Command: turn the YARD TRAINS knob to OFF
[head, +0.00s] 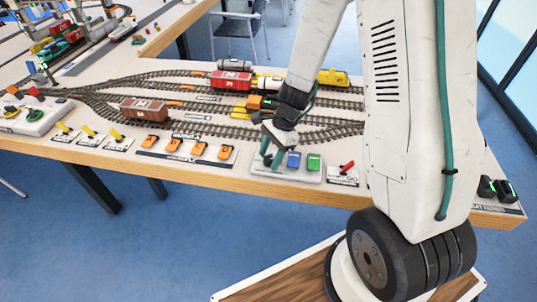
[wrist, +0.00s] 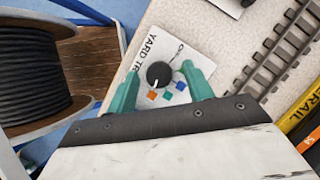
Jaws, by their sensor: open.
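The YARD TRAINS knob is a round black dial (wrist: 159,74) on a white plate (wrist: 190,48) in the wrist view. Its white pointer mark faces down and slightly left, toward an orange square. Teal and blue squares lie further right around it. Lettering starting with "O" is at the plate's upper right; part of the lettering is cut off or hidden. My gripper (wrist: 159,87) is open, its teal fingers apart on the left and right of the knob. I cannot tell whether they touch it. In the head view my gripper (head: 271,158) points down near the table's front edge; I cannot make out the knob there.
A red lever (head: 346,167) is further right. Orange switches (head: 199,149) stand left. Tracks with a red wagon (head: 231,80) and a brown wagon (head: 143,108) lie behind.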

